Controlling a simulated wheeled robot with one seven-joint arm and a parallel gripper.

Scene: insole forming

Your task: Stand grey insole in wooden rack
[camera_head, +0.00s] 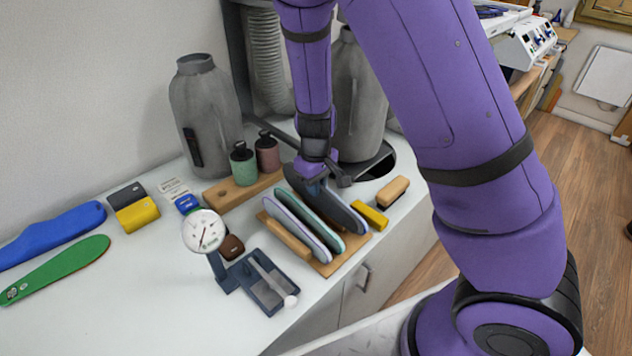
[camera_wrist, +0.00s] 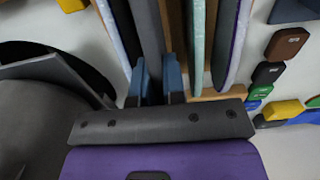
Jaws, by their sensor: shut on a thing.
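My gripper (camera_head: 318,178) points down over the wooden rack (camera_head: 325,268) at the counter's front edge. It is shut on the grey insole (camera_head: 342,207), which stands on its long edge at the rack's right side. In the wrist view, my blue fingertips (camera_wrist: 156,82) straddle the grey insole (camera_wrist: 147,35). A teal-edged insole (camera_head: 322,222) and a lavender-edged insole (camera_head: 296,224) stand in the rack to its left, side by side. The rack's wood (camera_wrist: 212,95) shows near the fingers. Whether the grey insole's lower edge touches the slot bottom is hidden.
A yellow block (camera_head: 369,216) and a wooden-backed brush (camera_head: 393,191) lie right of the rack. A dial gauge (camera_head: 203,232) stands to its left. The left counter holds blue and green insoles (camera_head: 55,268).

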